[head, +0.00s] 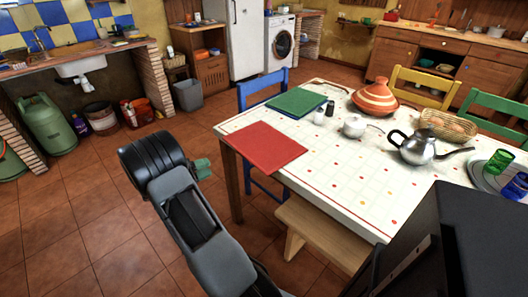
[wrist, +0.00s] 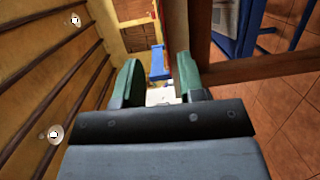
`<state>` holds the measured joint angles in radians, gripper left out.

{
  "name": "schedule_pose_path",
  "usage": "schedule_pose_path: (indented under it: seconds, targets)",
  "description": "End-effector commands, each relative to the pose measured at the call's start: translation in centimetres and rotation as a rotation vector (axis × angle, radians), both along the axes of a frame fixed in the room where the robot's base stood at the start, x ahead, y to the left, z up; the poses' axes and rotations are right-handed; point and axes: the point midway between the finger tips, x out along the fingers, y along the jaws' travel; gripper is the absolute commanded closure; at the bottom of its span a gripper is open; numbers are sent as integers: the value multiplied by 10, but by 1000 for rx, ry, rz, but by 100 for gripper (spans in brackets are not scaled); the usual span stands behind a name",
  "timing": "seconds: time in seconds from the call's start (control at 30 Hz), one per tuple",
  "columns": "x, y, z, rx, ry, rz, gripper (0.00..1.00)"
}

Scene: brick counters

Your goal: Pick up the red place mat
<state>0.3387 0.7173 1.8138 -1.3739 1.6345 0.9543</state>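The red place mat (head: 263,147) lies flat on the near left corner of the white-topped table (head: 345,180), with its left edge at the table's edge. My gripper (head: 202,168) is left of this corner in the head view, apart from the mat, with green fingertips pointing toward the table. In the wrist view my gripper (wrist: 159,88) shows two green fingers spread apart, with nothing held between them.
A green mat (head: 297,103) lies behind the red one, with shakers (head: 320,115), a white pot (head: 354,126), a tagine (head: 375,98) and a metal teapot (head: 418,147) farther right. A blue chair (head: 262,90) and a wooden bench (head: 325,232) flank the table.

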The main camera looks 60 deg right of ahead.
Motion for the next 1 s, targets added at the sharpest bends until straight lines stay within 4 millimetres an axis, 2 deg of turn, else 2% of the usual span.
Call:
schedule_pose_path:
  seconds: [0.03, 0.1, 0.5, 0.83, 1.0]
  targets:
    - [0, -5, -9, -24, 9, 2, 64]
    - [-1, -13, -12, -48, 12, 7, 64]
    - [-32, -72, -14, -62, 14, 9, 64]
    - [-42, -91, -13, -62, 15, 12, 64]
    - [-52, -113, -12, -62, 13, 10, 64]
